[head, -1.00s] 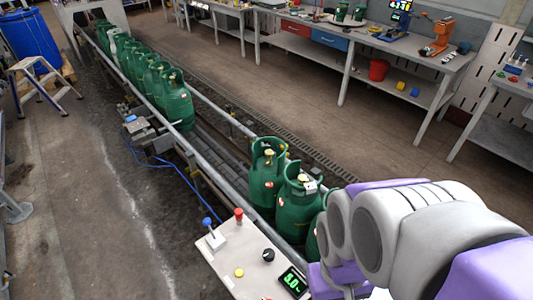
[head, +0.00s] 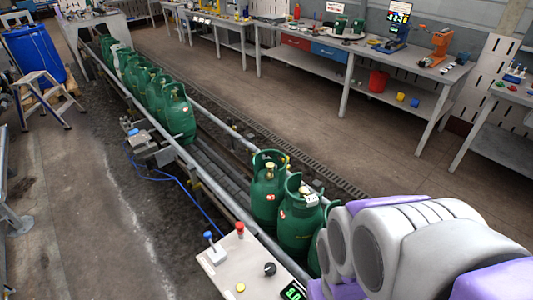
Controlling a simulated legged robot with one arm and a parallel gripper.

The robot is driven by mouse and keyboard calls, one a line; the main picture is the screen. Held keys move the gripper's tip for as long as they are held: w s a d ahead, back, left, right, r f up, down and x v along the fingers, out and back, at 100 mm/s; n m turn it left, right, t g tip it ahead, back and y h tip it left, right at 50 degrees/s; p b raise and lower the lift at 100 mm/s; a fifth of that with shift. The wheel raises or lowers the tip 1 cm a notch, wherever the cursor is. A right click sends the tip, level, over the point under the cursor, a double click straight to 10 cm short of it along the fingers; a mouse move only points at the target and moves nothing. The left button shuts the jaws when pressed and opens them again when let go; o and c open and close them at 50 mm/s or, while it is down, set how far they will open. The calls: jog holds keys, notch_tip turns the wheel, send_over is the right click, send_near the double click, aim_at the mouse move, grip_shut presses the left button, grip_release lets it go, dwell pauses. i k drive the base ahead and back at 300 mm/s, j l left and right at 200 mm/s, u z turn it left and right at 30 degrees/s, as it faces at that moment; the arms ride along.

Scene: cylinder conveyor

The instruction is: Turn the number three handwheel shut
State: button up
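Green gas cylinders stand upright on the conveyor. The nearer group has one cylinder (head: 266,200) with a yellowish valve part (head: 270,165) inside its collar, and a second cylinder (head: 297,232) with a pale fitting on top. A third cylinder (head: 315,258) shows only as a green sliver, mostly hidden by my arm. No number is readable on any of them, and I cannot make out a handwheel marked three. My arm fills the lower right. My gripper is out of the picture.
A control panel (head: 234,264) with a blue lever, red button and black knob stands beside the conveyor rail (head: 205,178). Several more cylinders (head: 178,113) stand farther up the line, past a gap. Workbenches (head: 350,55) line the back.

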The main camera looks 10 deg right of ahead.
aim_at(270, 165)
jog(key=j+z, duration=0.15)
jog(key=j, duration=0.5)
jog(key=k+j+z, duration=0.2)
jog(key=j, duration=0.45)
jog(key=j+z, duration=0.15)
jog(key=j, duration=0.55)
jog(key=i+j+z, duration=0.3)
jog(key=j, duration=0.35)
jog(key=i+j+z, duration=0.15)
jog(key=j, duration=0.2)
jog(key=i+j+z, duration=0.15)
jog(key=j, duration=0.25)
jog(key=i+j+z, duration=0.15)
jog(key=j, duration=0.2)
jog(key=i+j+z, duration=0.15)
jog(key=j, duration=0.25)
jog(key=i+j+z, duration=0.25)
jog(key=i+j, duration=0.2)
jog(key=i, duration=0.15)
jog(key=i+j+z, duration=0.25)
jog(key=i+j, duration=0.35)
